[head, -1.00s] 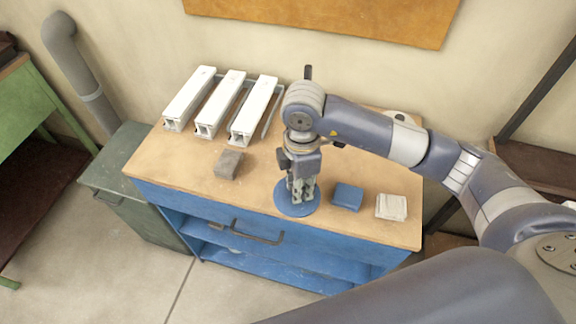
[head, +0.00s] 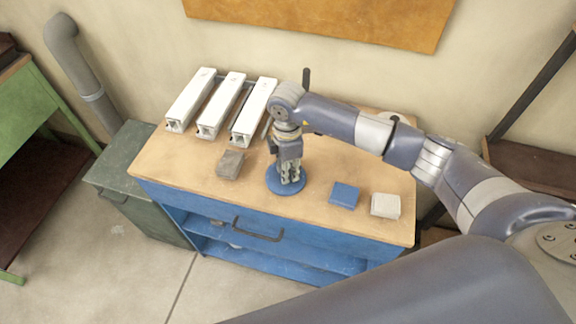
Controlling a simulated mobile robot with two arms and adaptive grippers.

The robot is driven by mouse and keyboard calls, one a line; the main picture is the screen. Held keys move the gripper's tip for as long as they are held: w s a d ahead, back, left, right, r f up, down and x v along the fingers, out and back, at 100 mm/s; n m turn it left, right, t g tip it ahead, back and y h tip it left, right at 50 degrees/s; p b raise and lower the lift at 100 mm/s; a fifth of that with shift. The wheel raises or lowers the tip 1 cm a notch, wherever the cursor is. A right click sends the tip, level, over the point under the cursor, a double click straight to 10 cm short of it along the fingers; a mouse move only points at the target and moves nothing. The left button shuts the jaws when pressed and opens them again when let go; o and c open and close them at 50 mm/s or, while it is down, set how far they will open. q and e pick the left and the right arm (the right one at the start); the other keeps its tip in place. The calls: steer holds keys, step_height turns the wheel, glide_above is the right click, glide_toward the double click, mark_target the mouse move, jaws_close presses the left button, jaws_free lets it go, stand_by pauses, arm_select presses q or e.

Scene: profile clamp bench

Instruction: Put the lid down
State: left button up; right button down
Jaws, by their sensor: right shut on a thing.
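The lid (head: 278,187) is a round blue disc over the wooden top of the blue bench, near the middle of its front part. My right gripper (head: 291,180) points down from above and is shut on the lid's middle, where the fingers hide any knob. I cannot tell whether the lid touches the bench top or is held just above it. My left gripper is out of view.
Three white profiles (head: 221,107) lie side by side at the bench's back left. A grey block (head: 230,164) sits left of the lid. A blue block (head: 344,195) and a whitish block (head: 385,205) sit to its right. Bare bench top (head: 180,165) shows at the left.

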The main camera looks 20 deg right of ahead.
steer(key=shift+f, duration=0.2)
steer(key=c, duration=1.6)
jaws_free()
steer(key=shift+o, duration=1.2)
steer(key=shift+r, duration=0.2)
step_height(320, 180, up, 12)
steer(key=b, duration=0.3)
steer(key=shift+w, duration=0.15)
